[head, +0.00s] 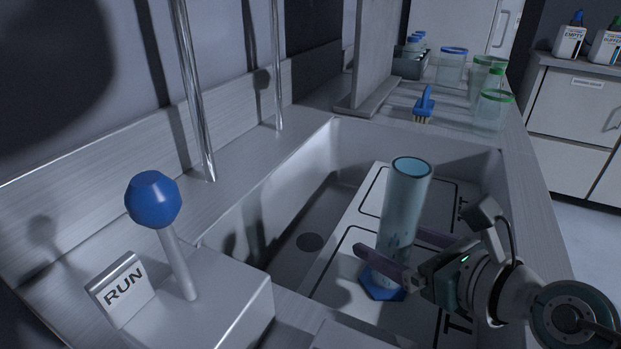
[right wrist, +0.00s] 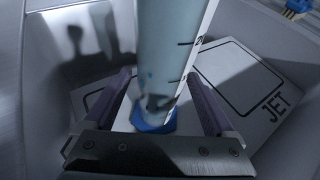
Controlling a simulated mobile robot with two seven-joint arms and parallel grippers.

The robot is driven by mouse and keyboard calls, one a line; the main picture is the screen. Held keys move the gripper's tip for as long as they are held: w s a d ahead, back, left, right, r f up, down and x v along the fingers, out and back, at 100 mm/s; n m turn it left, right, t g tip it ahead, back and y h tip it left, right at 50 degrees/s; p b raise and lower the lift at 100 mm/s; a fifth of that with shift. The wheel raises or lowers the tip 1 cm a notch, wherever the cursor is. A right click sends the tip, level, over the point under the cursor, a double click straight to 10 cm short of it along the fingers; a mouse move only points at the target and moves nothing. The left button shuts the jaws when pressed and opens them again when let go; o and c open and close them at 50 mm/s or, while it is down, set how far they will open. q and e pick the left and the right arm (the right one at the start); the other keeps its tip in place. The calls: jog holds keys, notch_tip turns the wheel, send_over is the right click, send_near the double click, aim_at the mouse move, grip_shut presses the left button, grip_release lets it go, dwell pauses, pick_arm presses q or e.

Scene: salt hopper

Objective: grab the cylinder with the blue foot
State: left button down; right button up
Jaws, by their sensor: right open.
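The cylinder (head: 404,205) is a tall, clear bluish tube with a blue foot (head: 381,286). It stands upright on a white marked board in the sink. My right gripper (head: 393,243) is open, low on the cylinder just above the foot, with one finger on the near side and the other behind it. In the right wrist view the cylinder (right wrist: 168,50) rises between the two spread fingers, with its blue foot (right wrist: 153,120) below. I cannot tell whether either finger touches it. My left gripper is not in view.
The sink's walls (head: 440,138) surround the cylinder. A blue-knobbed lever (head: 153,199) and a RUN sign (head: 121,285) stand at the near left. A blue brush (head: 425,103) and jars (head: 493,108) are on the counter behind. Bottles (head: 571,38) stand on the far right cabinet.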

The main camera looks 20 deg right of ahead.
grip_shut()
dwell(0.7)
jog(key=shift+r, duration=0.1)
